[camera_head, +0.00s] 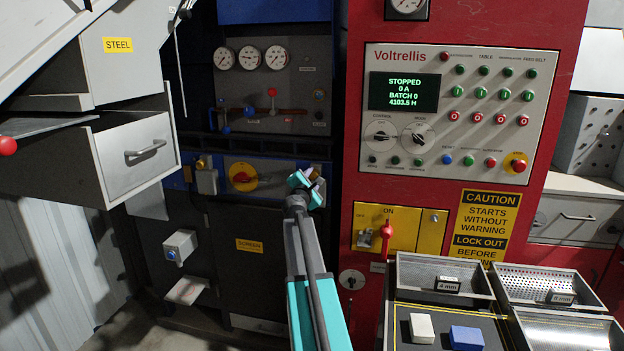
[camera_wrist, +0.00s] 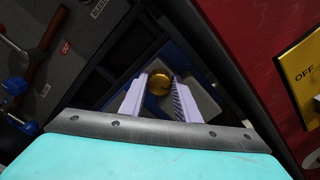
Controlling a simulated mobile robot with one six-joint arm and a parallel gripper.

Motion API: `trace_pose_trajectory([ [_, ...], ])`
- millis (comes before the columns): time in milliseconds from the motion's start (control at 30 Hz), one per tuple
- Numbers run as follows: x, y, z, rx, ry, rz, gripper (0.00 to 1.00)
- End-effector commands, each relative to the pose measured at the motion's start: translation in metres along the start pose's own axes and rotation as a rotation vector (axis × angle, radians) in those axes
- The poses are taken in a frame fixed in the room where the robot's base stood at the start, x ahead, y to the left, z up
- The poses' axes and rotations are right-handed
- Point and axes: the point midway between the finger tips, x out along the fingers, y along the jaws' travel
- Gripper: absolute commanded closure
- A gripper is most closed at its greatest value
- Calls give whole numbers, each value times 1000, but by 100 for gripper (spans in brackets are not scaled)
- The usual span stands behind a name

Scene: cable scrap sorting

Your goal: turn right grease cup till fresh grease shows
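A round brass cup (camera_wrist: 159,83), seen end-on in the wrist view, sits between the lavender fingertips of my gripper (camera_wrist: 160,86). The fingers stand apart on either side of it, with little or no gap at the tips; I cannot tell whether they press on it. In the head view my gripper (camera_head: 308,187) is in front of the dark machine panel and hides the right cup. Another small brass cup (camera_head: 201,162) shows on a grey block to the left. I cannot make out any fresh grease.
The red cabinet (camera_head: 351,130) stands close on the right. An open steel drawer (camera_head: 135,155) juts out at the left.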

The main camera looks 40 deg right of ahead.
Motion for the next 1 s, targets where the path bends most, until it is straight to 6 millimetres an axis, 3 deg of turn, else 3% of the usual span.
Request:
trace_pose_trajectory([
  [33, 2, -1, 3, -1, -5, -2, 63],
  [100, 1, 0, 2, -1, -4, -2, 52],
  [567, -4, 0, 0, -1, 0, 0, 52],
  [1000, -39, -1, 0, 0, 0, 1, 52],
])
